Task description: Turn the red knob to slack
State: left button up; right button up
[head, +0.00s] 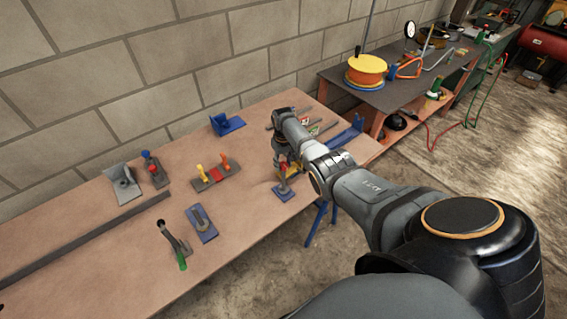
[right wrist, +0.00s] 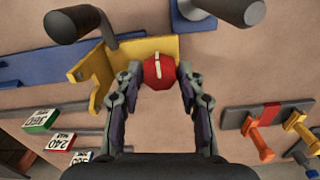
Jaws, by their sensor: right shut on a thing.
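The red knob (right wrist: 159,74) with a white pointer line sits at a yellow bracket (right wrist: 120,58) in the right wrist view. The pointer line runs nearly straight up and down in that view. My right gripper (right wrist: 160,78) has a finger on each side of the knob and is shut on it. In the head view my right gripper (head: 284,158) reaches down near the right end of the workbench, and my arm hides much of the bracket (head: 292,172). No slack mark is readable. My left gripper is out of view.
The workbench (head: 120,255) carries a blue-based lever (head: 284,192) close to the gripper. Numbered tags (right wrist: 43,120) lie near the bracket. A brick wall (head: 140,80) stands behind.

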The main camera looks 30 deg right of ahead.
aim_at(283, 164)
dwell(0.3)
jog(key=o, duration=1.2)
notch_tip(283, 164, up, 12)
